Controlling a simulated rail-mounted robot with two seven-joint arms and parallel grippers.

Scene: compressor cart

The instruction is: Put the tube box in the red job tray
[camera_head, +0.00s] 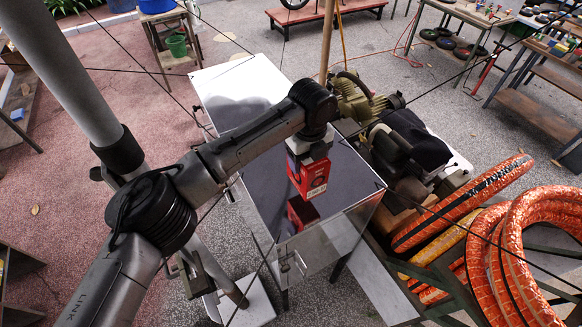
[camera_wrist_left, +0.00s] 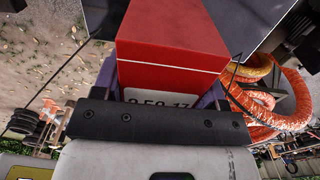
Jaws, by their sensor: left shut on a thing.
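The tube box (camera_head: 312,179) is a red carton with a white size label, over the shiny dark top of a metal cabinet. My left gripper (camera_head: 306,150) is shut on its upper end from above. In the left wrist view the box (camera_wrist_left: 172,45) fills the middle, with purple fingers at its sides. The box's reflection shows just below it in the head view; I cannot tell whether the box touches the top or hangs slightly above. I cannot make out a red job tray in either view. My right gripper is not in view.
The metal cabinet top (camera_head: 238,90) is largely bare. A compressor motor (camera_head: 400,145) stands close to its right. Thick orange hoses (camera_head: 520,245) lie at the right. Workbenches (camera_head: 545,95) with small items stand at the far right, and a red bench (camera_head: 290,17) at the back.

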